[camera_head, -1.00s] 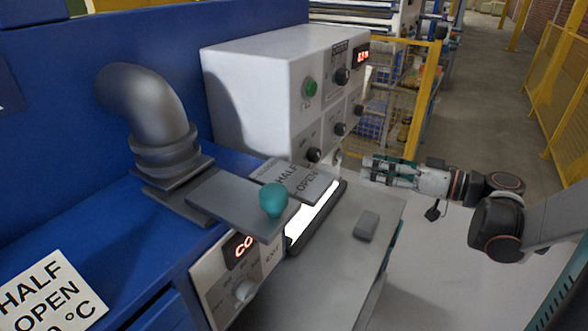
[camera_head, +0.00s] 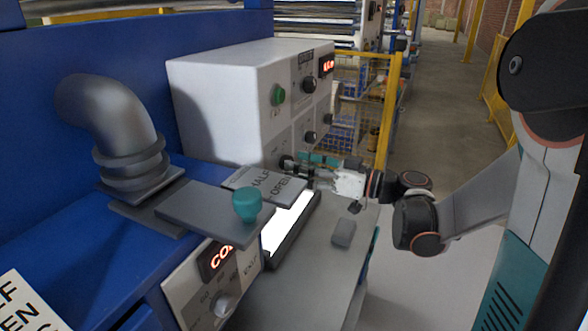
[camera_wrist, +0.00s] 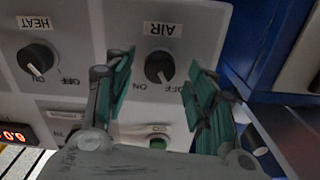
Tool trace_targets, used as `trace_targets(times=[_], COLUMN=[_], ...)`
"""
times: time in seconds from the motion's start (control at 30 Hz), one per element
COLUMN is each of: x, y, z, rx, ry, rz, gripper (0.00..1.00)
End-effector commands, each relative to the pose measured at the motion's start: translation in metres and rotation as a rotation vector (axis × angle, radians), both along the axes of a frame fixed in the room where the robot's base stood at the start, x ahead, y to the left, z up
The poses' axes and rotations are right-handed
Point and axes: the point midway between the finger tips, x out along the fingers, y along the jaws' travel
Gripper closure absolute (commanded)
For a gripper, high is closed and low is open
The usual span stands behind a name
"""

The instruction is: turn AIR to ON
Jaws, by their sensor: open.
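The AIR knob (camera_wrist: 159,67) is a round black knob under its AIR label, seen upside down in the wrist view. Its white mark points toward the OFF print (camera_wrist: 172,88); the ON print (camera_wrist: 131,86) is at the other side. My gripper (camera_wrist: 158,72) is open, with one teal-padded finger at each side of the knob and visible gaps between. In the head view my gripper (camera_head: 302,160) is at the lower front of the white control box (camera_head: 225,95), where I cannot read the labels.
The HEAT knob (camera_wrist: 36,58) is left of AIR in the wrist view. A green button (camera_wrist: 158,143) lies between the finger bases. In the head view, a grey plate with a teal ball knob (camera_head: 246,204) stands before the box. A yellow fence (camera_head: 385,110) is behind.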

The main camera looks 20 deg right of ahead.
Motion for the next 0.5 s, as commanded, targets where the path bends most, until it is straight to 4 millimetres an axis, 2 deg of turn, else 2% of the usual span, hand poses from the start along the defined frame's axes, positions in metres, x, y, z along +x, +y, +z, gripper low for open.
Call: trace_targets(times=[0.2,0.5], x=[0.013,0.016], y=[0.014,0.015], z=[0.0,0.0], rx=[0.0,0.0], ry=[0.0,0.0], rz=[0.0,-0.001], gripper=[0.49,0.49])
